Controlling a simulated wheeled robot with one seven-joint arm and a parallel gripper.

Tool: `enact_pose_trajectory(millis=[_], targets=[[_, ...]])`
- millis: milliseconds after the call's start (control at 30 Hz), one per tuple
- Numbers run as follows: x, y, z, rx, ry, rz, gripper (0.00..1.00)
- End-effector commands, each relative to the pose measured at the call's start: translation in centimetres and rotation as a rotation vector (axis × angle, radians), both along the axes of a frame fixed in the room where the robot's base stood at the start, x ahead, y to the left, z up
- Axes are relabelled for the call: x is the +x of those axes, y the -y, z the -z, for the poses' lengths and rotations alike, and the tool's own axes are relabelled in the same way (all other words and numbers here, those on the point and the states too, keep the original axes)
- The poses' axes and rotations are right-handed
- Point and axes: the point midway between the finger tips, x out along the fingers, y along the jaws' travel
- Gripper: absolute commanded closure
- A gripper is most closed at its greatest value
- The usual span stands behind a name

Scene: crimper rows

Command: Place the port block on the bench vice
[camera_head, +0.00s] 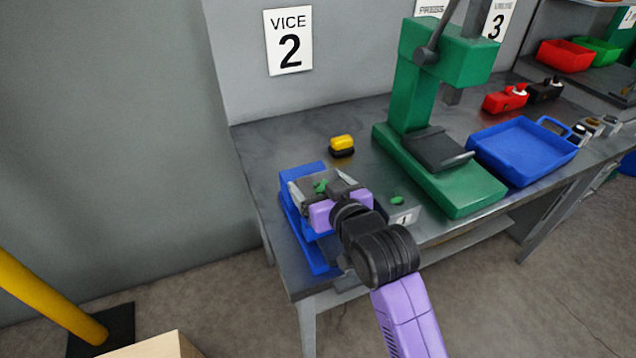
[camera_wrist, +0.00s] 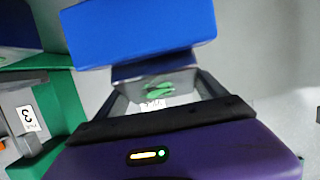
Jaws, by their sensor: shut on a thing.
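The blue bench vice (camera_head: 302,238) stands at the bench's left end, below the VICE 2 sign. My gripper (camera_head: 314,181) is over it, with its two pale fingers apart around a small item with green on it, which I take to be the port block (camera_head: 320,186). The green part (camera_wrist: 160,91) also shows between the fingers in the wrist view, in front of the vice's grey jaw face and large blue body (camera_wrist: 140,30). My purple palm hides much of the vice. I cannot tell whether the block touches the vice.
A yellow and black item (camera_head: 341,146) lies behind the vice. A green press (camera_head: 455,195) stands to the right, with a blue tray (camera_head: 522,150) beyond it. A small green piece (camera_head: 397,200) lies by a number label (camera_head: 404,217) near the front edge.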

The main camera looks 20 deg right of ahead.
Motion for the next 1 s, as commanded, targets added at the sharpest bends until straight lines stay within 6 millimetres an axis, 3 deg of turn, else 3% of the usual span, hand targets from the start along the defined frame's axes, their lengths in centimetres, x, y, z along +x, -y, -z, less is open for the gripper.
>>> enact_pose_trajectory(millis=[67, 100, 167, 567, 1000], targets=[[0.0, 0.0, -0.1, 0.0, 0.007, 0.0, 0.91], [0.0, 0.0, 0.2, 0.0, -0.001, 0.0, 0.1], [0.0, 0.0, 0.2, 0.0, -0.001, 0.0, 0.0], [-0.2, 0.0, 0.5, 0.0, 0.0, 0.0, 0.0], [-6.6, -0.3, -1.7, 0.0, -0.001, 0.0, 0.0]])
